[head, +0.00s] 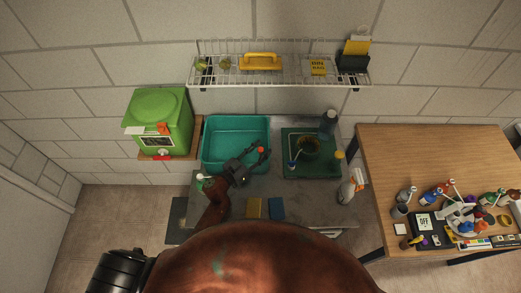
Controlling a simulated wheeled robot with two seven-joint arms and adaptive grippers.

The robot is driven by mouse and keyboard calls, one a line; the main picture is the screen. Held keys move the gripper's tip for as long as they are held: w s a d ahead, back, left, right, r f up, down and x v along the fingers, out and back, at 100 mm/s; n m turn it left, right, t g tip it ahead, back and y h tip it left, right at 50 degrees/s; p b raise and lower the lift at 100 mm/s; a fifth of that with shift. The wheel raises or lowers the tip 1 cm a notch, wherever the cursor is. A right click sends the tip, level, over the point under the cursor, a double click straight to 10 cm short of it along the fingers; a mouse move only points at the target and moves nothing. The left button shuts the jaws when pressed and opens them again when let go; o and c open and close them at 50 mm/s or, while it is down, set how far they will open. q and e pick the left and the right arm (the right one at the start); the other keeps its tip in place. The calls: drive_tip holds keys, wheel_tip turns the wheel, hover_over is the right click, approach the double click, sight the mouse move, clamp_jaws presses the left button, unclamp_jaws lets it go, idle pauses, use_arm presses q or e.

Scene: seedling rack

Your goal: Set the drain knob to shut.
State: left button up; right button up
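A small red-orange part (261,149), which looks like the drain knob, shows at the right side of the teal basin (222,124). Its pointing direction is too small to read. My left gripper (260,152) reaches over the basin's front right corner from below. Its dark fingers look spread, with the red part between or just under their tips. I cannot tell whether they touch it. My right gripper is not in view.
A green tank (158,112) with a red tap stands left of the basin. A green tray (296,170) with a dark pot lies to the right. A spray bottle (347,190) and two sponges stand at the front. A wire shelf (290,74) hangs above. A cluttered wooden table (420,150) is at right.

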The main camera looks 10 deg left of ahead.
sight(261, 149)
use_arm(q)
drive_tip(key=shift+r, duration=0.25)
wheel_tip(261, 149, up, 10)
drive_tip(key=shift+f, duration=0.2)
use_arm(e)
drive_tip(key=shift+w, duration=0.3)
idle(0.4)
